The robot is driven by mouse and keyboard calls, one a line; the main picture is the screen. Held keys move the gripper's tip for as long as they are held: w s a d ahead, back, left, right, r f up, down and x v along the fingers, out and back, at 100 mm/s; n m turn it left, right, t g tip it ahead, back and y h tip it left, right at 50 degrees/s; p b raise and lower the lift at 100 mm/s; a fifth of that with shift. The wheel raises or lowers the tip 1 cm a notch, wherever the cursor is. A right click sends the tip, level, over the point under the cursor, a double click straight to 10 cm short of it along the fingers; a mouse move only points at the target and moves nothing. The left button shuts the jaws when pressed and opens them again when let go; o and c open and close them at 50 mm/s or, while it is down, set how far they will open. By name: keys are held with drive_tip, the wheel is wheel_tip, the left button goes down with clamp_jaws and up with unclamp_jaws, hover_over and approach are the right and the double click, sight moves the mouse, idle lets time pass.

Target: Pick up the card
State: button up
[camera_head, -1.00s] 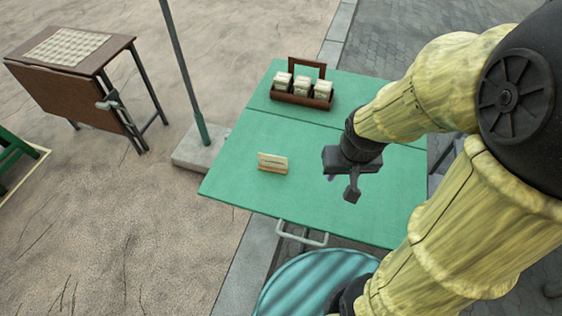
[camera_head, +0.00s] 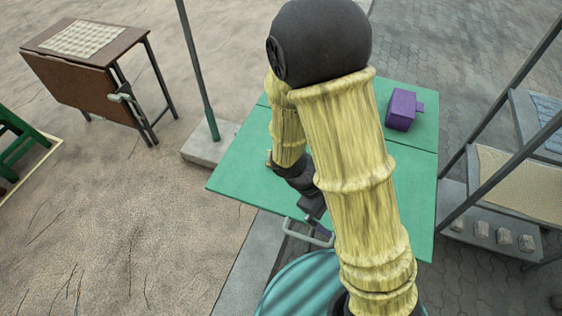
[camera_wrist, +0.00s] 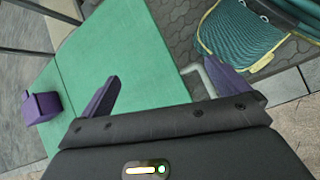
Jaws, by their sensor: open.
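The card (camera_head: 268,158) is almost wholly hidden behind my arm in the head view; only a small tan bit, which seems to be its left end, shows beside the arm. It lies on the green table (camera_head: 235,170). The card is not visible in the wrist view. My gripper (camera_head: 320,226) is low at the table's front edge near the grey handle, partly hidden by my arm. In the wrist view, my gripper (camera_wrist: 168,77) has its two purple fingers wide apart, with only table and edge between them.
A purple box (camera_head: 402,108) stands on the table's right part. The grey handle (camera_head: 308,234) juts from the front edge above a teal ribbed round thing (camera_head: 300,285). A post (camera_head: 197,70) stands behind left; a shelf rack (camera_head: 515,185) is at right.

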drive_tip(key=w+a+f+n+t+h, duration=0.1)
drive_tip(key=n+t, duration=0.2)
drive_tip(key=w+a+f+n+t+h, duration=0.1)
drive_tip(key=w+a+n+t+h, duration=0.1)
drive_tip(key=n+t, duration=0.1)
drive_tip(key=w+a+f+n+t+h, duration=0.1)
drive_tip(key=w+f+n+t+h, duration=0.1)
drive_tip(key=n, duration=0.3)
drive_tip(key=shift+w+a+t, duration=0.1)
drive_tip(key=shift+a+t, duration=0.2)
drive_tip(key=shift+t, duration=0.1)
drive_tip(key=a+n+t, duration=0.1)
drive_tip(key=t, duration=0.1)
drive_tip(key=w+a+f+n+t+y, duration=0.1)
drive_tip(key=a+n+t, duration=0.1)
drive_tip(key=w+a+f+n+t, duration=0.1)
drive_tip(key=a+n, duration=0.1)
drive_tip(key=shift+a+t, duration=0.2)
drive_tip(key=shift+t, duration=0.2)
drive_tip(key=a+f+n+t+y, duration=0.1)
drive_tip(key=a+n+y, duration=0.1)
drive_tip(key=a+f+n+t+y, duration=0.1)
drive_tip(key=a+n+t+y, duration=0.1)
drive_tip(key=a, duration=0.1)
drive_tip(key=a+f+n+t+y, duration=0.1)
drive_tip(key=a+n+y, duration=0.1)
drive_tip(key=n, duration=0.1)
drive_tip(key=shift+a+t+y, duration=0.4)
drive_tip(key=shift+w, duration=0.15)
